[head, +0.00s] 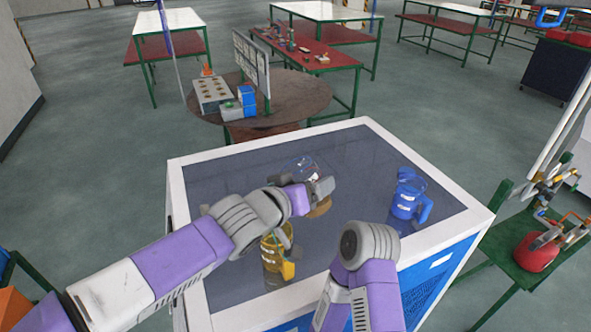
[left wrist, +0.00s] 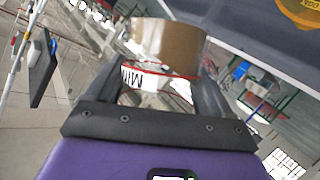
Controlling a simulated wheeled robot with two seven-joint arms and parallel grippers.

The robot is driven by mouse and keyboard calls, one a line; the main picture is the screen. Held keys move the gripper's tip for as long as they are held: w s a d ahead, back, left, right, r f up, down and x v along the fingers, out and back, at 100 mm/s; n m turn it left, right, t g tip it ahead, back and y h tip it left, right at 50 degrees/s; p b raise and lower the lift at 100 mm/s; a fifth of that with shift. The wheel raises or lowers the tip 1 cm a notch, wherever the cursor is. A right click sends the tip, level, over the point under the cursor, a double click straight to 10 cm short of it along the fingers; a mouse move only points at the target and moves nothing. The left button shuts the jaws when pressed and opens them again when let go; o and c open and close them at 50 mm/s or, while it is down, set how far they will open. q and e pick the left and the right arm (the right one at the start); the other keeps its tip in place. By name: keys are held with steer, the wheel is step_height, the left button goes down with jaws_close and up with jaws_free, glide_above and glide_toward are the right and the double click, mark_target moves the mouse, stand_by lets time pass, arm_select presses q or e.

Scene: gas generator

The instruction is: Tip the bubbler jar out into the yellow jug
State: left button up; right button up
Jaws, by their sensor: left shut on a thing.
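The bubbler jar (head: 307,168) is clear glass with a white label and a brown end (head: 321,208). My left gripper (head: 315,187) is shut on it, over the back middle of the tabletop. In the left wrist view the jar's brown end (left wrist: 165,45) and its label (left wrist: 150,82) show between the fingers (left wrist: 155,80). The jar looks tilted; its contents cannot be made out. The yellow jug (head: 275,255) stands nearer me, below my left wrist and partly covered by it. Only part of something yellow (left wrist: 300,12) shows in the left wrist view. My right gripper's fingers do not show.
A blue jug (head: 406,198) stands on the right of the dark tabletop, which has a white rim (head: 178,190). The tabletop's back right is clear. A round table (head: 290,95) with equipment stands behind. A red vessel (head: 535,252) is on a green stand at right.

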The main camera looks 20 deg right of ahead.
arm_select(q)
steer(key=shift+s+f+n+h+p, duration=0.15)
steer(key=shift+s+n+h+p, duration=0.25)
steer(key=shift+n, duration=0.2)
steer(key=shift+s+d+f+n+g+h, duration=0.1)
steer(key=shift+s+f+n+g+h, duration=0.15)
steer(key=shift+f+n, duration=0.3)
steer(key=shift+s+d+f+n+g+h, duration=0.15)
steer(key=shift+f+n+h, duration=0.2)
steer(key=shift+n, duration=0.3)
steer(key=shift+w+a+r, duration=0.1)
steer(key=shift+r, duration=0.05)
steer(key=shift+w+b, duration=0.15)
steer(key=shift+b, duration=0.15)
steer(key=shift+s+b, duration=0.2)
steer(key=shift+b, duration=0.2)
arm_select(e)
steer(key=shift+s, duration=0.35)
arm_select(q)
steer(key=shift+r+p, duration=0.1)
steer(key=shift+p, duration=0.2)
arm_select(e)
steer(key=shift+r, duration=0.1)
